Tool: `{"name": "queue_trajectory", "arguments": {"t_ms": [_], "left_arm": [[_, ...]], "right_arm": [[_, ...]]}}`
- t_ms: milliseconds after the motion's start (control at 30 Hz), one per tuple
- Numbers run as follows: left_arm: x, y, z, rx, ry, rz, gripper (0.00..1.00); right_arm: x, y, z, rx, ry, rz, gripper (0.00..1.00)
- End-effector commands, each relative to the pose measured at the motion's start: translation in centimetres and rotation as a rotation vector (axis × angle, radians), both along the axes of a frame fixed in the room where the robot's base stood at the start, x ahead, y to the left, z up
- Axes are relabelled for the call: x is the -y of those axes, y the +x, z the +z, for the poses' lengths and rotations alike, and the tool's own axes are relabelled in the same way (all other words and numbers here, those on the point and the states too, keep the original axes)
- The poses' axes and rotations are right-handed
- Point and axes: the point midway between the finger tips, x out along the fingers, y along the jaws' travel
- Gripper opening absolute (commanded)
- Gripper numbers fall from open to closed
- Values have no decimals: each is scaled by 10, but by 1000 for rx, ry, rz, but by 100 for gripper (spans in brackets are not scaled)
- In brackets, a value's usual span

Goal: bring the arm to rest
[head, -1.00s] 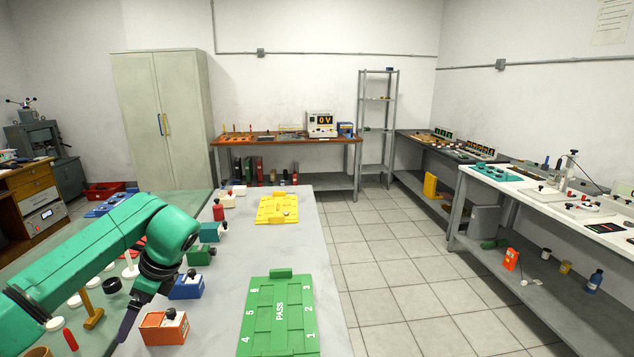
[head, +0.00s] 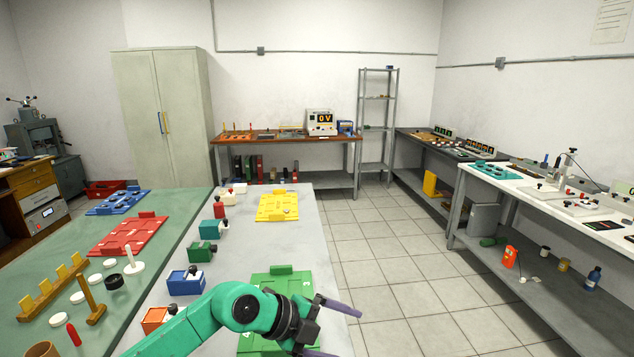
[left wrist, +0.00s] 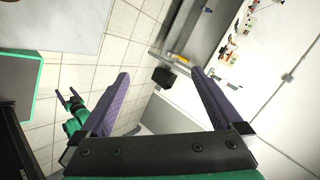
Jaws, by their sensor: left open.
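My left arm, green with a black wrist, comes in low in the head view. My left gripper (head: 336,328) is open, its two purple fingers apart and empty, over the right edge of the grey bench (head: 225,265). The green PASS plate (head: 280,281) lies beneath the arm and is partly hidden by it. The left wrist view shows the same open fingers (left wrist: 158,72) with nothing between them. My right gripper (left wrist: 69,97) shows small at the left of that view, purple fingers apart, over the tiled floor. It does not show in the head view.
A yellow plate (head: 278,206), a blue box (head: 186,282) and an orange box (head: 156,318) sit on the grey bench. Red (head: 127,236) and blue (head: 118,201) plates lie on the green bench. The tiled floor (head: 400,270) to the right is clear.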

Motion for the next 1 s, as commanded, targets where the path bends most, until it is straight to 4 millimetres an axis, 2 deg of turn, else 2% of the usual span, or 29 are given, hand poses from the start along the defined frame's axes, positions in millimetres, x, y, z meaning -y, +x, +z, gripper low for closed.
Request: {"name": "queue_trajectory", "arguments": {"t_ms": [33,67,100,133,167,200,267,300,367,400,467,500,533,600,700,800,1000], "left_arm": [[31,-14,31,35,-211,-18,100],[43,-18,56,64,-354,-3,100],[48,-18,94,99,-556,54,100],[43,-14,120,120,-696,124,100],[30,-6,141,133,-819,214,100],[4,8,160,142,-961,363,100],[-48,31,165,123,-1108,630,100],[-84,43,154,95,-1153,806,100],[-132,53,124,34,-1167,1054,100],[-160,54,98,-20,-1146,1206,100],[-196,47,53,-113,-1081,1414,100],[-216,36,24,-182,-1021,1532,100],[-227,27,2,-234,-971,1609,100],[-247,1,-40,-351,-850,1748,100],[-262,-38,-86,-502,-686,1872,100],[-270,-76,-120,-635,-534,1946,100],[-273,-152,-162,-875,-262,2000,100]], "right_arm": [[0,0,0,0,0,0,72],[0,0,0,0,0,0,72],[0,1,0,1,0,0,72],[0,1,0,1,0,0,72],[0,1,0,1,0,0,72],[0,1,0,1,0,0,72],[0,1,0,1,-1,0,72],[0,1,0,1,-1,0,72],[0,1,0,1,-1,0,72],[0,1,0,1,-1,0,72],[1,1,0,1,-1,0,72],[1,1,0,2,-1,0,72],[0,2,0,2,-1,0,72],[0,2,0,2,-1,0,72],[0,2,0,3,0,0,72],[1,2,0,3,0,0,72],[1,3,0,3,0,0,72]]}}
